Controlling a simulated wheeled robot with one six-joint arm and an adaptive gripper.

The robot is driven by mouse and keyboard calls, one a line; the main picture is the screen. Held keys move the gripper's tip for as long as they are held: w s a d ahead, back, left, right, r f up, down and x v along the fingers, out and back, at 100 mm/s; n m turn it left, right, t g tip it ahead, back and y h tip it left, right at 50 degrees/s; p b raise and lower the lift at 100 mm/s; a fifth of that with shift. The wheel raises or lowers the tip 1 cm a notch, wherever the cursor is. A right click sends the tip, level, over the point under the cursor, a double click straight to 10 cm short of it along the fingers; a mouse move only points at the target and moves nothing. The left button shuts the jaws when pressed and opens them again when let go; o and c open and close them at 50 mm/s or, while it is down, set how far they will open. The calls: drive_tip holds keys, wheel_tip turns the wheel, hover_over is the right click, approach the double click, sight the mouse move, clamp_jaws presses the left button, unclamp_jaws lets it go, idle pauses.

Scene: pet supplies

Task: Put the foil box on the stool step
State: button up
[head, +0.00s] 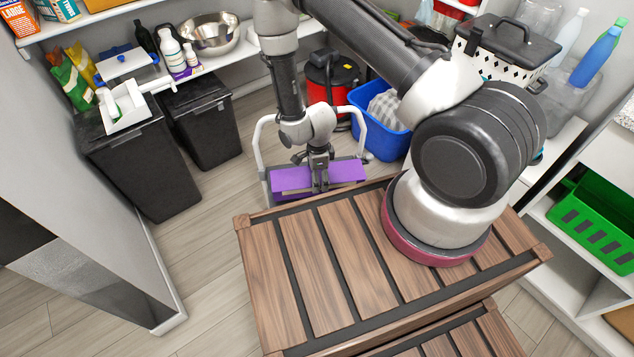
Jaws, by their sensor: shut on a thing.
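The foil box (345,174) looks like a long purple box lying crosswise at the middle of the head view. My gripper (319,186) points down and is shut on it near its middle, hiding part of it. The stool (259,150) has a light tubular frame with a curved handle on each side, and stands on the floor beyond the wooden slatted top. The box is between the two handles, at the stool's step. The step is mostly hidden under it, and I cannot tell whether the box touches it.
A brown slatted wooden platform (300,270) fills the near middle. A blue bin (385,142) with cloth and a red-and-black canister (333,82) stand behind the stool. Dark bins (145,160) stand at left. The floor (215,200) left of the stool is clear.

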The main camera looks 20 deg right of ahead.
drive_tip(key=shift+f, duration=2)
drive_tip(key=shift+f, duration=0.15)
drive_tip(key=o, duration=1.3)
drive_tip(key=shift+c, duration=0.2)
